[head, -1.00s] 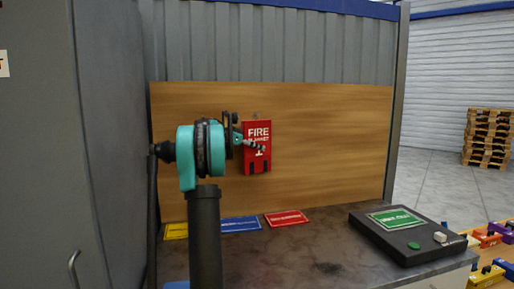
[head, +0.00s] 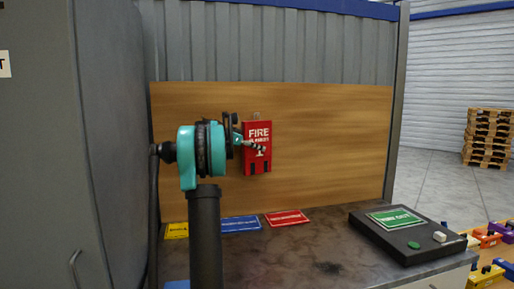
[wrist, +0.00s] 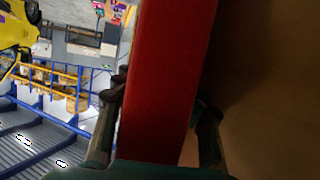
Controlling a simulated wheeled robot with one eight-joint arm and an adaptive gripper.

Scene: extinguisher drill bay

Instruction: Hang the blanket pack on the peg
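The blanket pack (head: 257,160) is a flat red pack with white "FIRE" lettering. It hangs upright in front of the wooden board (head: 330,140). A small grey piece (head: 256,115) shows just above its top edge; I cannot tell whether it is the peg or the pack's own hanging tab. My gripper (head: 262,147) is at the pack's side edges, partly hidden by my arm. In the wrist view the pack (wrist: 168,80) stands between my two fingers (wrist: 158,103), which close on it from both sides. The peg is not clearly visible.
Below the board is a dark bench top (head: 320,258) with yellow (head: 176,230), blue (head: 240,224) and red (head: 287,218) cards. A black box with a green label (head: 397,218) stands at its right. A grey cabinet (head: 65,150) rises close on the left.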

